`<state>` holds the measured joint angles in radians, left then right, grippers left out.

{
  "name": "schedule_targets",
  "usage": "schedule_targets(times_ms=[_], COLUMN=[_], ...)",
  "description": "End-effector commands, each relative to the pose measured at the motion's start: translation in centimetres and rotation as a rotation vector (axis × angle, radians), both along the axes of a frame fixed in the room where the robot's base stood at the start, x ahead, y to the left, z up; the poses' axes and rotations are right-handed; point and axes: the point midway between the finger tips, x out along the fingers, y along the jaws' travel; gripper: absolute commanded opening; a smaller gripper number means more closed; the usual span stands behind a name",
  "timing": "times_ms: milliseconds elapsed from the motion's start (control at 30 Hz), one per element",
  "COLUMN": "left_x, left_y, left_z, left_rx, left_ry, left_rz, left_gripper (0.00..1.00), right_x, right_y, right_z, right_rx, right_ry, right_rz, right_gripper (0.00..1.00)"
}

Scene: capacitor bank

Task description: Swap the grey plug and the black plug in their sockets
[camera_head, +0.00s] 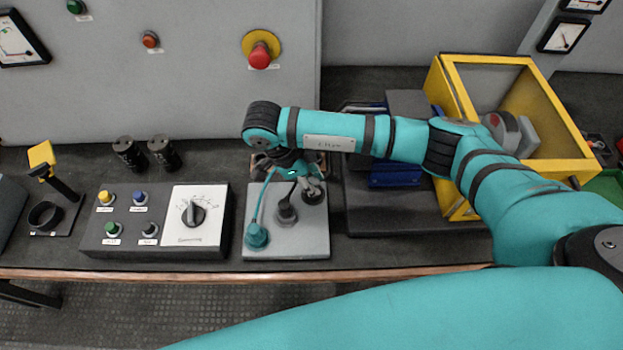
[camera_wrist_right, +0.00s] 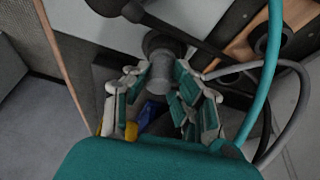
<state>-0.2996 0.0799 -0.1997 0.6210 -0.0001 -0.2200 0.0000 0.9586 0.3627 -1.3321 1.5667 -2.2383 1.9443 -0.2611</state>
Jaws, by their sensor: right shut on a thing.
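The grey socket plate (camera_head: 262,198) lies on the bench in the head view. A dark plug (camera_head: 287,212), which looks like the black plug, stands upright in its middle. My right gripper (camera_head: 312,186) is at the plate's back right and points down. In the right wrist view its fingers (camera_wrist_right: 164,80) are shut on a grey cylindrical plug (camera_wrist_right: 163,50). The fingers hide most of that plug in the head view, and I cannot tell whether it is seated in a socket. My left gripper is not in view.
A teal plug (camera_head: 256,235) with a teal cable stands at the plate's front left. A switch box (camera_head: 158,243) is to the left. A yellow-framed bin (camera_head: 490,62) is to the right. Teal and grey cables loop beside my right gripper in the wrist view.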

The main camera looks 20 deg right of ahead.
Motion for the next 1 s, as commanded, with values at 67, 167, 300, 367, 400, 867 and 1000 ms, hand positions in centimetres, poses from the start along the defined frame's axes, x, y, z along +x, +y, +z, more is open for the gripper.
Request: schedule_targets(times_ms=[67,167,300,367,400,867,1000], left_x=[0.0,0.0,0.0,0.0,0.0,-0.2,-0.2], left_y=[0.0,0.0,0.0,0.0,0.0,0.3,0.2], left_z=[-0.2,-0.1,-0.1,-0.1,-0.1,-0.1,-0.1], left_rx=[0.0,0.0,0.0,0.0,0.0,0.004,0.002], left_ry=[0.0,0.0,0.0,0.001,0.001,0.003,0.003], left_rz=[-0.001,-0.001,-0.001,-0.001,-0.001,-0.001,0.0], left_gripper=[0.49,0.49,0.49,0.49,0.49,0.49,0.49], right_x=[0.0,0.0,0.0,0.0,0.0,0.1,0.3], right_y=[0.0,0.0,0.0,0.0,0.0,0.2,1.0], right_z=[-0.2,-0.1,-0.1,-0.1,-0.1,0.4,2.3], right_rx=[0.0,0.0,0.0,0.0,0.0,0.001,0.002], right_ry=[0.0,0.0,0.0,0.0,0.0,-0.001,-0.005], right_rz=[-0.001,-0.001,-0.001,-0.001,-0.001,0.0,0.001], right_gripper=[0.0,0.0,0.0,0.31,0.36,0.5,0.5])
